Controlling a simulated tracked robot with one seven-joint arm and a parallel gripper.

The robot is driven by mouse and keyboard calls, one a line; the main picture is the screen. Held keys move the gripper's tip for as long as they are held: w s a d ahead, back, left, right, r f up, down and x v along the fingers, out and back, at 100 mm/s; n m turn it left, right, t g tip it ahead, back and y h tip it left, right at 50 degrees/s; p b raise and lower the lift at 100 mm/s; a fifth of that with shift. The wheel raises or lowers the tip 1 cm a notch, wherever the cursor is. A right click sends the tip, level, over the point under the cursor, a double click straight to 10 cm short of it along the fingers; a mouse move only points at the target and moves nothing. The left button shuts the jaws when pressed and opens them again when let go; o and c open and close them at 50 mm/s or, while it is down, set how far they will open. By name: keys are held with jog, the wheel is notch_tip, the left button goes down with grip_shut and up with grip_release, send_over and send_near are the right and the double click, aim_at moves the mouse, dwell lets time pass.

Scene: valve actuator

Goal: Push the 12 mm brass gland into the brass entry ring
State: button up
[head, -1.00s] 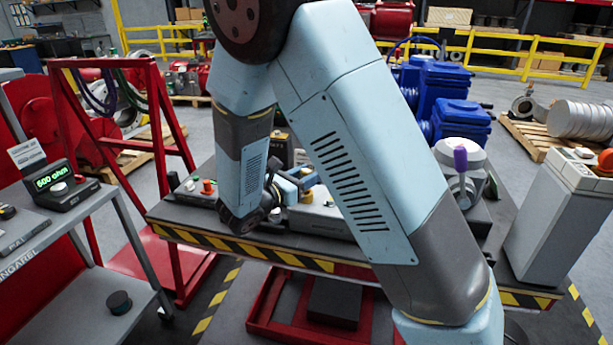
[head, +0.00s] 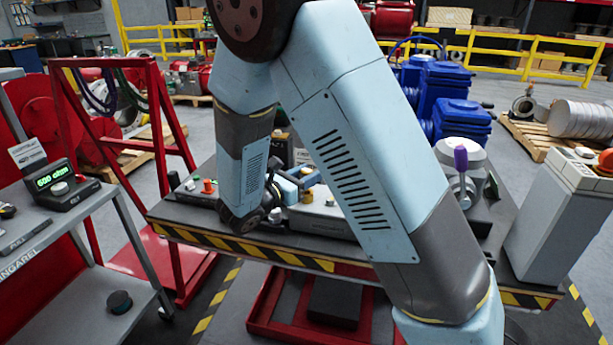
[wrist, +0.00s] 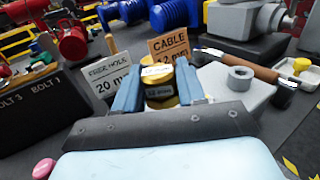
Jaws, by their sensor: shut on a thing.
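In the wrist view my gripper (wrist: 158,88) has its two blue fingers on either side of a small brass piece with a dark lettered band, the gland (wrist: 161,102). The gripper is shut on it. More brass shows just beyond the band, between the fingertips; I cannot tell whether it is the gland's far end or the entry ring. A tan sign reading CABLE 12 mm (wrist: 168,47) stands right behind. A grey sign reading 20 mm (wrist: 108,78) stands to its left.
In the head view the striped bench edge (head: 300,262) runs below my arm.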

jog(key=shift+f, duration=1.5)
dwell(0.3)
jog(key=o, duration=1.2)
jog(key=shift+c, duration=0.2)
jog(key=v, duration=1.3)
jog(key=shift+s+a, duration=0.2)
jog(key=shift+a, duration=0.05)
jog(key=s+d+r+m+g+y, duration=0.2)
jog(key=d+r+m+g, duration=0.35)
jog(key=d, duration=0.45)
jog(key=s+d+r+m+g+y, duration=0.2)
jog(key=d+r+m+g, duration=0.25)
jog(key=d+m, duration=0.4)
jog(key=s+d+r+m+t+y, duration=0.4)
jog(key=s+d+r+m+y, duration=0.5)
jog(key=s+m, duration=0.3)
jog(key=shift+s+r+y, duration=0.15)
jog(key=shift+s+y, duration=0.25)
